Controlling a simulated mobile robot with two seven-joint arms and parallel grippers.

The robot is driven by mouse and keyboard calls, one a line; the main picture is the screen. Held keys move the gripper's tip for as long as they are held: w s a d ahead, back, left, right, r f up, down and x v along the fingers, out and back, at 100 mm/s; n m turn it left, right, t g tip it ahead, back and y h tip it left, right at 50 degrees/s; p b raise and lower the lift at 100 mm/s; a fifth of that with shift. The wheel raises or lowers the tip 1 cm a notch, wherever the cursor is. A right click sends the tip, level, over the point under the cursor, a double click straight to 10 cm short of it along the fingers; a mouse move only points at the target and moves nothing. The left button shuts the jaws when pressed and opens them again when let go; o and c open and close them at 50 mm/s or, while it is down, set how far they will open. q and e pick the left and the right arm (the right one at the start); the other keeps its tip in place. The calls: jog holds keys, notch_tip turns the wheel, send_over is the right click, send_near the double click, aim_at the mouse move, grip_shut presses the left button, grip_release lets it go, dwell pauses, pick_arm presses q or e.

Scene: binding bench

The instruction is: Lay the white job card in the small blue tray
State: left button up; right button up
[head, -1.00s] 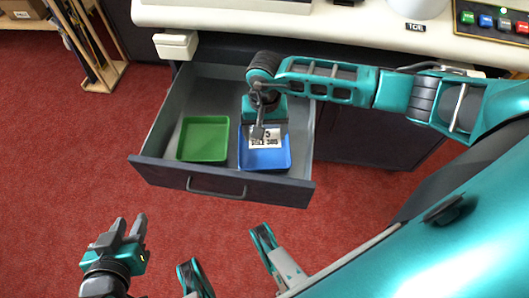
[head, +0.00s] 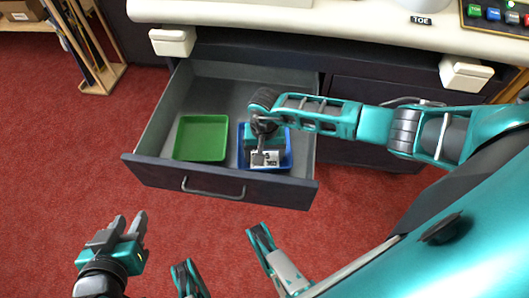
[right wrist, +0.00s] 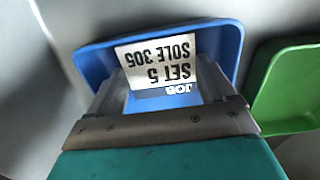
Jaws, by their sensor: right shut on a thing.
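The white job card (head: 265,158), printed with black text, is in my right gripper (head: 262,148) at the small blue tray (head: 289,156). In the right wrist view the card (right wrist: 160,58) spans between the two fingers (right wrist: 165,90), over the blue tray (right wrist: 95,64). I cannot tell whether the card touches the tray floor. The right gripper and wrist hide part of the tray in the head view. My left gripper (head: 127,226) is open and empty, over the red floor, away from the drawer.
The blue tray sits in an open drawer (head: 210,88) beside a green tray (head: 203,138), which is empty. The drawer front (head: 225,184) has a handle. The white bench top (head: 300,12) overhangs the back of the drawer. A wooden rack (head: 97,75) stands at the left.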

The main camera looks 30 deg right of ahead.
jog(key=shift+s+f, duration=0.15)
jog(key=shift+f, duration=0.15)
jog(key=shift+s+a+f, duration=0.1)
jog(key=shift+s+f, duration=0.1)
jog(key=shift+f, duration=0.25)
jog(key=o, duration=0.9)
jog(key=shift+o, duration=1)
jog(key=shift+a, duration=0.1)
jog(key=shift+w+r, duration=0.1)
jog(key=shift+r, duration=0.45)
jog(key=r+p, duration=0.1)
jog(key=r, duration=0.2)
jog(key=r+p, duration=0.1)
jog(key=r, duration=0.2)
jog(key=shift+w+r, duration=0.2)
jog(key=shift+r, duration=0.05)
pick_arm(q)
jog(key=shift+s+a+r+y+p, duration=0.3)
jog(key=shift+a+r+p, duration=0.4)
jog(key=shift+p, duration=0.3)
pick_arm(e)
jog(key=r, duration=0.5)
jog(key=shift+d+r, duration=0.2)
jog(key=shift+r, duration=0.2)
pick_arm(q)
jog(key=shift+d, duration=0.15)
